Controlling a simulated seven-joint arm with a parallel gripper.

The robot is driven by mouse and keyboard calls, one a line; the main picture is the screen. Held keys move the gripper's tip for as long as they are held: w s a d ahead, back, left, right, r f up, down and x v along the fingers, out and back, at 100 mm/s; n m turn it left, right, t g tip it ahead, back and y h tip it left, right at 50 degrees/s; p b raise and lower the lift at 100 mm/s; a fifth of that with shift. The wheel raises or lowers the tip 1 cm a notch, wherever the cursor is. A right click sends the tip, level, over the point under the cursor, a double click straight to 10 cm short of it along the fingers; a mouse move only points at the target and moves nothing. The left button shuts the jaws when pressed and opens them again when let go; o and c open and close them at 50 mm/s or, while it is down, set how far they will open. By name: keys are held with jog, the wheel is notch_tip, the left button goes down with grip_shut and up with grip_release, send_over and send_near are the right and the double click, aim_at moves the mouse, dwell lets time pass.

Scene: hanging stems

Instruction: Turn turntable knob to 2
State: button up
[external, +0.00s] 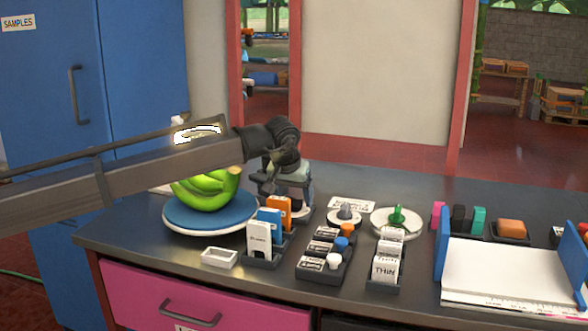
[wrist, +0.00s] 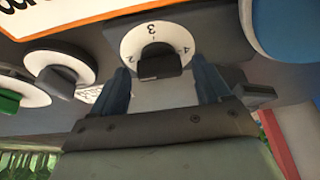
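The turntable (external: 180,218) is a blue disc on a pale base at the left of the bench, with green bananas (external: 207,188) on it. Part of the blue disc shows at the top right of the wrist view (wrist: 289,25). The dark turntable knob (wrist: 160,62) sits on a white numbered dial (wrist: 132,40). A 3 shows on the dial's far side, with smaller marks to each side; the exact setting is unclear. My gripper (wrist: 164,80) is open, its blue fingers either side of the knob with visible gaps. In the external view my gripper (external: 287,190) hides the knob.
A grey knob (external: 345,212) and a green knob (external: 397,215) stand to the right. An orange card (external: 279,211) and a white card (external: 258,240) stand close in front of my gripper. A small white tray (external: 220,257) sits near the front edge.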

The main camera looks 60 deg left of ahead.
jog(key=v, duration=1.4)
